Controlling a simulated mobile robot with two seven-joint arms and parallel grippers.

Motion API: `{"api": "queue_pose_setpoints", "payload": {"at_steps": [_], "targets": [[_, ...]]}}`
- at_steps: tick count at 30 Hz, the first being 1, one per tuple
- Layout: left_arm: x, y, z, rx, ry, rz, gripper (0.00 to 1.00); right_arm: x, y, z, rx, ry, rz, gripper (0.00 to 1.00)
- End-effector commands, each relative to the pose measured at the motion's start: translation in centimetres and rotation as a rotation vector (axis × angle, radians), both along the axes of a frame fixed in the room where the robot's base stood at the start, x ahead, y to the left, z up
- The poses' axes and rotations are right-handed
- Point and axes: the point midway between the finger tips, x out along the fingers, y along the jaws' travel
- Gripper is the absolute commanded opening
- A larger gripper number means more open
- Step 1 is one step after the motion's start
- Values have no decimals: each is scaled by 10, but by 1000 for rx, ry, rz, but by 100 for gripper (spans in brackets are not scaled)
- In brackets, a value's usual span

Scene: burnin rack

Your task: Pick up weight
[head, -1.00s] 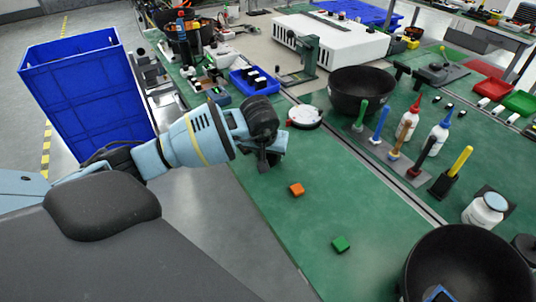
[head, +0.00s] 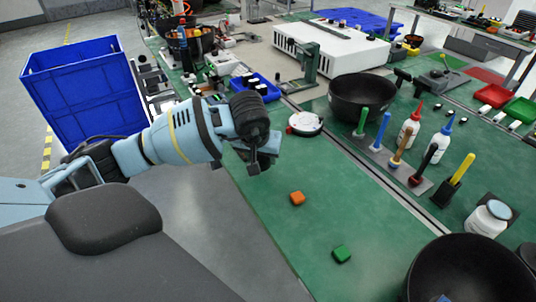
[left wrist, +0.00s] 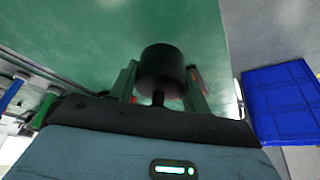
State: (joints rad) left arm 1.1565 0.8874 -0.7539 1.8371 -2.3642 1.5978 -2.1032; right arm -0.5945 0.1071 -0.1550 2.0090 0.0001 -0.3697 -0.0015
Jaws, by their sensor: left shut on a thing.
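A weight (left wrist: 161,70), a dark cylinder with a narrow stem, sits between the two fingers of my left gripper (left wrist: 160,88) in the left wrist view. The gripper is shut on it. In the head view, my left gripper (head: 257,163) points down over the left edge of the green bench. The weight is hard to tell from the dark gripper parts there. I cannot tell the exact gap between the weight and the bench. My right gripper is not in view.
Upright handled tools stand to the right. A blue bin (head: 85,95) is at left.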

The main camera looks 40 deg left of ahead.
Motion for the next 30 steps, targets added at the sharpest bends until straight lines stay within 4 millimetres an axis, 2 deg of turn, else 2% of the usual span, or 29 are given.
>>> {"api": "queue_pose_setpoints", "payload": {"at_steps": [9,15,21,30], "targets": [[-63,10,7,5,-4,0,0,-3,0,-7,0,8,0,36],[-99,14,10,4,-4,1,0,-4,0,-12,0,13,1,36],[-120,17,13,4,-5,2,0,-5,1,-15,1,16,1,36],[-130,17,15,0,-7,1,0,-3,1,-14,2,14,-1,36]]}}
